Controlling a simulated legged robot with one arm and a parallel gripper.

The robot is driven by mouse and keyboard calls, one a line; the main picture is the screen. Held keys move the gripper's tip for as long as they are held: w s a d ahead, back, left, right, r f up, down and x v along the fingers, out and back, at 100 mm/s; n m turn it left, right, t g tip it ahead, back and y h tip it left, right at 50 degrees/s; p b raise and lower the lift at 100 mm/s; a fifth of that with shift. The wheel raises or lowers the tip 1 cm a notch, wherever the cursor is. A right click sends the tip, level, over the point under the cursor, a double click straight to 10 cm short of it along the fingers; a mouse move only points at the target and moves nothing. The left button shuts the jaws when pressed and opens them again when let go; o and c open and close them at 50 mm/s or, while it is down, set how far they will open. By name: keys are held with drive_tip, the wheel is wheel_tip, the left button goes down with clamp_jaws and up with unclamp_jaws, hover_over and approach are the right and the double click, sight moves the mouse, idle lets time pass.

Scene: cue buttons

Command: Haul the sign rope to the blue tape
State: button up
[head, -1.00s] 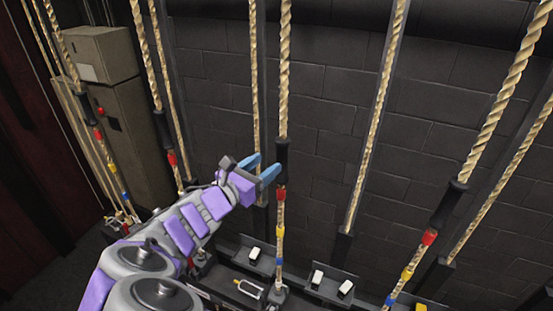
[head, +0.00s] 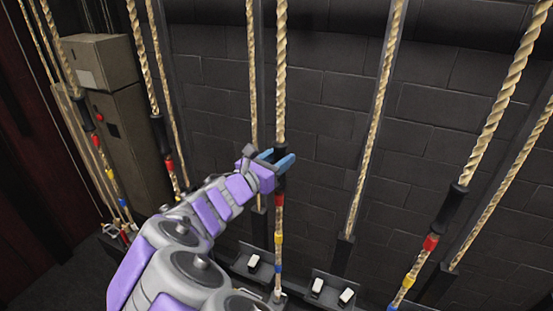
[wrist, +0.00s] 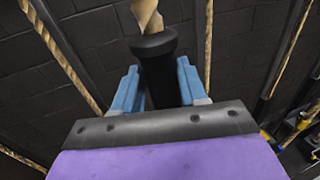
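The rope at my gripper (head: 279,160) is twisted and tan, with a black sleeve (wrist: 158,75) on it. Below the sleeve it carries red tape (head: 280,200), yellow tape (head: 278,239) and blue tape (head: 278,268). No readable label shows that this is the sign rope. My gripper's blue fingers stand apart on either side of the black sleeve, as the wrist view (wrist: 160,88) also shows. They look open, with no clear grip on it. The sleeve is partly hidden by the fingers in the head view.
Similar taped ropes hang at the right (head: 493,105) and left (head: 143,60), with plain ropes (head: 375,120) between. White switches (head: 346,296) sit on low dark brackets. A beige cabinet (head: 125,130) stands at the left. A dark block wall (head: 330,110) is behind.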

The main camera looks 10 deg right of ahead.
drive_tip(key=shift+d, duration=0.25)
drive_tip(key=shift+c, duration=1.4)
drive_tip(key=shift+a, duration=0.1)
clamp_jaws()
